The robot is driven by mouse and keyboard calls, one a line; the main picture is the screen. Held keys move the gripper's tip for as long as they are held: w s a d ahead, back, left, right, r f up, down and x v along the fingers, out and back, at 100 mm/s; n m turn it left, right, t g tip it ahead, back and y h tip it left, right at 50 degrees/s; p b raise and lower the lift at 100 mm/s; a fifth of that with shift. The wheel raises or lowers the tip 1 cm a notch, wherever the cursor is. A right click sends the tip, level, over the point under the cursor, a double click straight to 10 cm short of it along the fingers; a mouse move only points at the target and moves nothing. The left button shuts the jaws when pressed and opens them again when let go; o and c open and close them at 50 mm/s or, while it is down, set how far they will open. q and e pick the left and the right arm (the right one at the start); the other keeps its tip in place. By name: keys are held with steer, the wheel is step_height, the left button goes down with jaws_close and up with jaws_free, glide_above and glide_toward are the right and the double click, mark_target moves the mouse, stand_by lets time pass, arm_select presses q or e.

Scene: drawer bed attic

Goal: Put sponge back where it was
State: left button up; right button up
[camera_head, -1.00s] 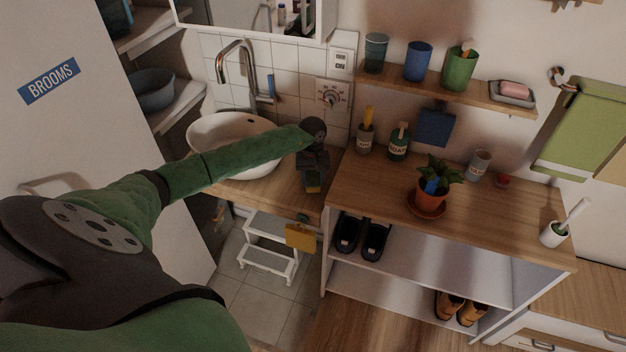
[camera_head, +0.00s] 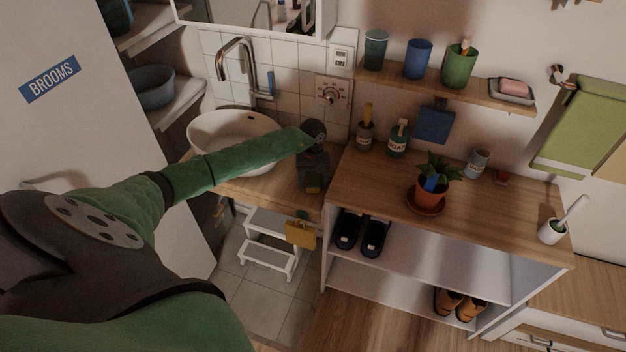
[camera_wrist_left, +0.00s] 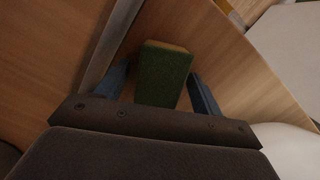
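The sponge, green with a yellowish edge, shows in the left wrist view (camera_wrist_left: 163,75) between my left gripper's two blue fingers (camera_wrist_left: 158,85). A gap shows on its left side; its right side lies close to the other finger. Whether the sponge touches the counter is unclear. My right gripper is not in view.
The white sink (camera_head: 232,135) is left of my gripper, under a faucet (camera_head: 238,60). A wooden-topped shoe shelf (camera_head: 370,185) on the right bears a potted plant (camera_head: 427,195) and bottles. A yellow item (camera_head: 300,234) hangs below the counter edge, near a white step stool (camera_head: 268,258).

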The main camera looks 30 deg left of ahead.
mark_target(313, 175)
arm_select(q)
steer(key=shift+r, duration=0.1)
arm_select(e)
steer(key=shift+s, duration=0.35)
arm_select(q)
steer(key=shift+r+p, duration=0.1)
steer(key=shift+p, duration=0.2)
steer(key=shift+r+b, duration=0.1)
steer(key=shift+b, duration=0.2)
steer(key=shift+w+r, duration=0.1)
steer(key=shift+r, duration=0.1)
steer(key=shift+w+a+r+b, duration=0.1)
steer(key=shift+a+r+b, duration=0.05)
steer(key=shift+r+b, duration=0.45)
step_height(313, 175, up, 10)
steer(key=b, duration=0.4)
steer(key=shift+w+a, duration=0.35)
steer(key=shift+w, duration=0.1)
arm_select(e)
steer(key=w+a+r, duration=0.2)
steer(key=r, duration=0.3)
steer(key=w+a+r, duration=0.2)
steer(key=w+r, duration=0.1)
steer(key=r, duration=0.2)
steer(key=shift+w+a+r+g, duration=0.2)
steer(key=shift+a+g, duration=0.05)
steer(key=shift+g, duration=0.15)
